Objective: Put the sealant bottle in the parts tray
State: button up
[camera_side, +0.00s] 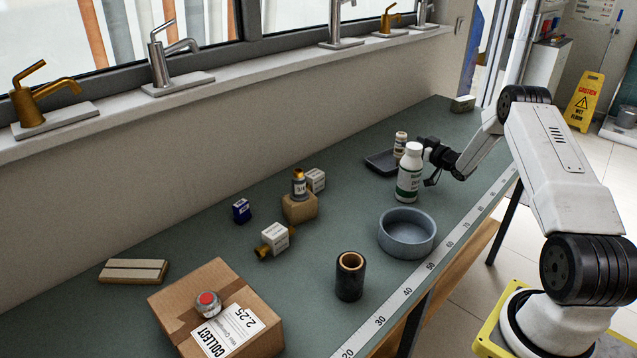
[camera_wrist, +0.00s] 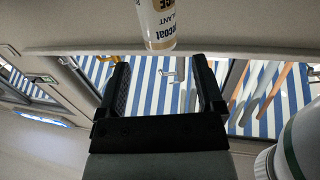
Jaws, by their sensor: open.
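The sealant bottle (camera_side: 400,146), small and cream with a brown band, stands upright at the right end of the dark parts tray (camera_side: 378,162) in the side view. It appears to be inside the tray, but a white bottle hides its base. In the wrist view the sealant bottle (camera_wrist: 159,22) shows at the top centre, beyond my fingers and not between them. My gripper (camera_side: 428,158) is just right of the bottles in the side view. In the wrist view my gripper (camera_wrist: 160,66) has its two fingers wide apart with nothing between them.
A white bottle with a green label (camera_side: 409,174) stands very near my gripper and shows in the wrist view (camera_wrist: 297,145). A grey-blue bowl (camera_side: 407,250), a black pipe piece (camera_side: 349,280) and a cardboard box (camera_side: 165,303) are nearer. Window wall borders the bench behind.

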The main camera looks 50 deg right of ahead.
jog(key=shift+s+a, duration=0.2)
jog(key=shift+s, duration=0.85)
jog(key=shift+s+a, duration=0.2)
jog(key=shift+s, duration=0.85)
